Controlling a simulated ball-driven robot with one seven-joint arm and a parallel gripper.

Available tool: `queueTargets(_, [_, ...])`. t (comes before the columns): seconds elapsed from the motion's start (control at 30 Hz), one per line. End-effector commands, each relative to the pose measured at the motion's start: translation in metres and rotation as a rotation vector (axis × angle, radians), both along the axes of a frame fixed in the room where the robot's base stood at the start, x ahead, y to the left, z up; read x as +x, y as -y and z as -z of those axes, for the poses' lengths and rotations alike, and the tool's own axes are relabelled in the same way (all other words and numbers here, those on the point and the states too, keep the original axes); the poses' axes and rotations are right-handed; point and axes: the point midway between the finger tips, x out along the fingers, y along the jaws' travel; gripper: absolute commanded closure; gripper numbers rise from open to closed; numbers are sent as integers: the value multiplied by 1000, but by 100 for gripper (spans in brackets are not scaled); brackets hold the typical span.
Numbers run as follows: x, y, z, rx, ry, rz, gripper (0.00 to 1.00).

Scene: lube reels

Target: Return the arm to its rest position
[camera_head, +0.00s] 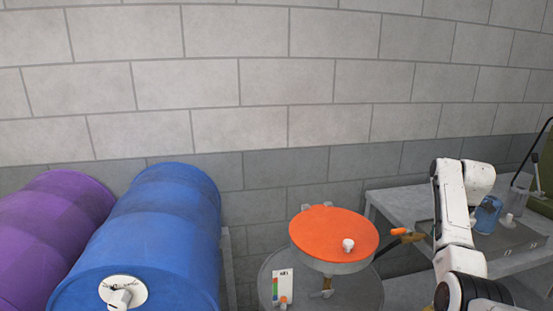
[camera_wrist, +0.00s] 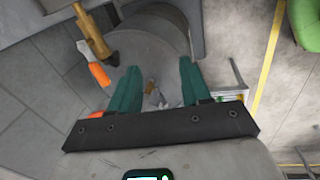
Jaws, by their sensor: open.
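My arm (camera_head: 452,215) is white with dark joints and stands at the right of the head view, bent at the top near the grey table. My gripper's fingers are not clear in the head view. In the wrist view my gripper (camera_wrist: 159,64) shows two green fingers, spread apart on a dark bar. Nothing is held between them. Beyond the fingers is a grey round body, with a brass-coloured fitting (camera_wrist: 92,32) and an orange handle (camera_wrist: 99,76) to the left of the fingers.
A blue drum (camera_head: 150,235) and a purple drum (camera_head: 55,225) lie at left. The grey table (camera_head: 400,196) holds a blue jug (camera_head: 487,214) close to my arm. Open wall rises above.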

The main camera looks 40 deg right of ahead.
Motion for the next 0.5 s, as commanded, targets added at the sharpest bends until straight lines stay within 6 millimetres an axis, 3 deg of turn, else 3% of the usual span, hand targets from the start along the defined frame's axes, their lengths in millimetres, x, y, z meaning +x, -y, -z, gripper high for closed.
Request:
queueTargets(0.27, [35, -62, 58, 30, -10, 119, 53])
queueTargets(0.37, [48, -99, 86, 43, -13, 185, 53])
queueTargets(0.5, [60, -169, 130, 62, -19, 305, 53])
